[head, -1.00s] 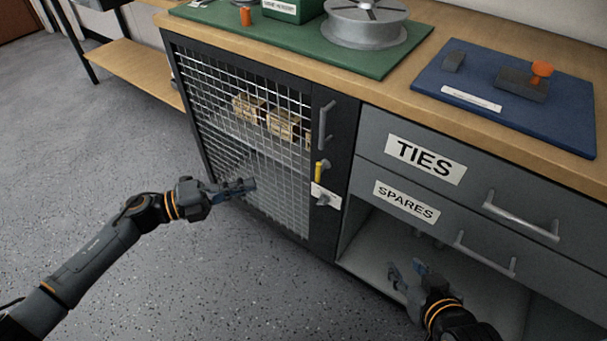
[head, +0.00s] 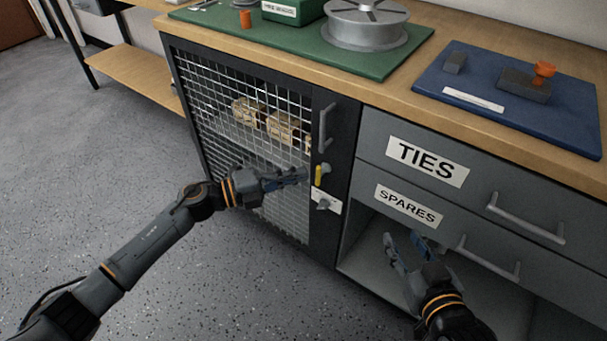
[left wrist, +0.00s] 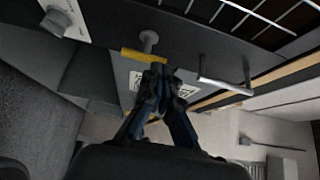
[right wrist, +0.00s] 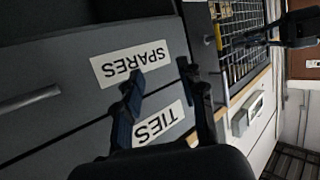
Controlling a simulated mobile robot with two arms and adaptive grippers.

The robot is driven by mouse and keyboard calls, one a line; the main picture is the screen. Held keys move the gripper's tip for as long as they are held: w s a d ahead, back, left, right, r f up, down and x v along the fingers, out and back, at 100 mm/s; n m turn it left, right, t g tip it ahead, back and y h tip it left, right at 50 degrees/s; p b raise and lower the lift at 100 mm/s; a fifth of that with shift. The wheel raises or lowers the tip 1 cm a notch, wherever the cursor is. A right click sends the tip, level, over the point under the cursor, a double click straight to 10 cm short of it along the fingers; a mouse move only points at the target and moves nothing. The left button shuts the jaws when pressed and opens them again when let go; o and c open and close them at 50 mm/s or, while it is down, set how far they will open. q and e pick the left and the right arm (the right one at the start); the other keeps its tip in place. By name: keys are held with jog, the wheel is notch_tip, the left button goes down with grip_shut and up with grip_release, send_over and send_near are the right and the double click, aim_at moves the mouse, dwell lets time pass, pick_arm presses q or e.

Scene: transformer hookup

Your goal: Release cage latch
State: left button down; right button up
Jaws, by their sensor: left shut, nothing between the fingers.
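The cage door (head: 338,205) is shut, a wire mesh panel in a dark frame. Its yellow latch lever (head: 319,175) hangs upright below the door handle (head: 325,128). In the left wrist view the yellow lever (left wrist: 143,56) lies across just beyond my fingertips, with its round pivot (left wrist: 149,37) beside it. My left gripper (head: 305,174) is shut and empty, its tips close to the lever; I cannot tell if they touch. My right gripper (head: 402,240) is open and empty in front of the drawer labelled SPARES (head: 408,206).
A grey knob on a white plate (head: 324,203) sits below the lever. Packages (head: 283,127) lie behind the mesh. Drawer handles (head: 525,218) stick out at the right. The floor (head: 120,180) at left is clear.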

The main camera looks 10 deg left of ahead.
pick_arm(q)
jog(key=shift+x, duration=1)
pick_arm(e)
jog(key=shift+w+a+r+t, duration=0.1)
jog(key=shift+w+r+t, duration=0.15)
jog(key=shift+r, duration=0.15)
jog(key=shift+w+a+r+t, duration=0.1)
jog(key=shift+r+t, duration=0.15)
jog(key=shift+r, duration=0.1)
